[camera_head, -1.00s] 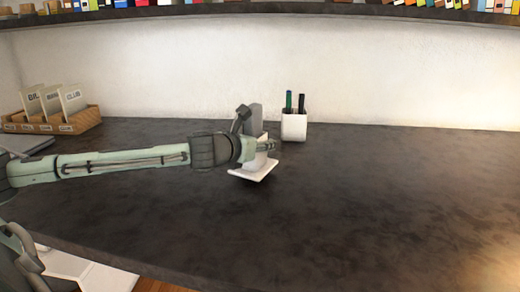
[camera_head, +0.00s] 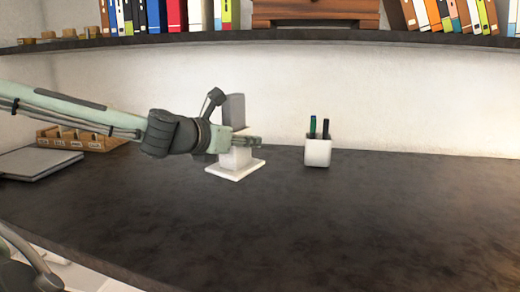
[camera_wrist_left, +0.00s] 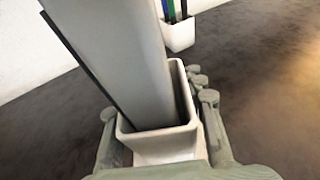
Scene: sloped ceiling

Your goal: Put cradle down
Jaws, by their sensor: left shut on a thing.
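The cradle (camera_head: 235,170) is a white stand with a square base plate, and a grey upright slab (camera_head: 234,110) sits in it. My left gripper (camera_head: 246,141) is shut on the cradle's body, above the base plate. The cradle stands about upright at the desk surface; I cannot tell for sure whether its base touches. In the left wrist view the cradle's open white holder (camera_wrist_left: 160,143) lies between my fingers, with the slab rising out of it.
The dark desk (camera_head: 330,225) is clear in front and to the right. A white pen cup (camera_head: 317,152) stands right of the cradle. A wooden card box (camera_head: 75,139) and a grey flat item (camera_head: 35,163) are at left. A shelf with books (camera_head: 300,40) runs above.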

